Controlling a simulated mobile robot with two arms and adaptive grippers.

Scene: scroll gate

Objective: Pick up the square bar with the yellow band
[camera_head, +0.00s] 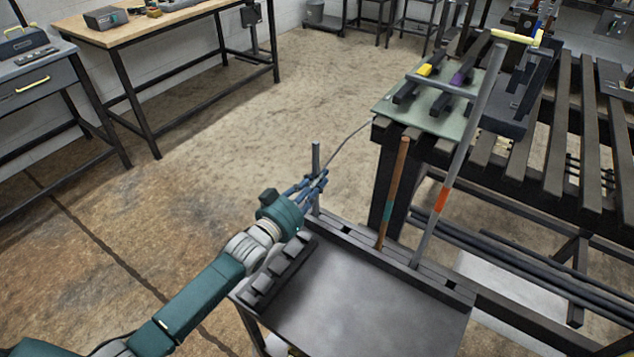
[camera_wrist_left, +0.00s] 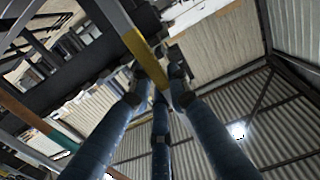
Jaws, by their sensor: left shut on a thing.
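The square bar with the yellow band is grey and stands upright at the left end of the slotted rail (camera_head: 370,245); its upper part (camera_head: 316,158) rises above my left gripper (camera_head: 315,184). In the left wrist view, its yellow band (camera_wrist_left: 142,50) shows just above my left fingers (camera_wrist_left: 160,98), which are closed around the bar. In the head view the fingers hide the band. The bar's lower end appears to be in the rail. My right gripper is not in view.
A copper bar with a green band (camera_head: 394,190) and a tall grey bar with an orange band (camera_head: 455,155) stand farther right in the rail. Dark blocks (camera_head: 277,271) line the cart's left edge. A slatted dark table (camera_head: 545,215) with a green mat (camera_head: 385,104) stands behind right.

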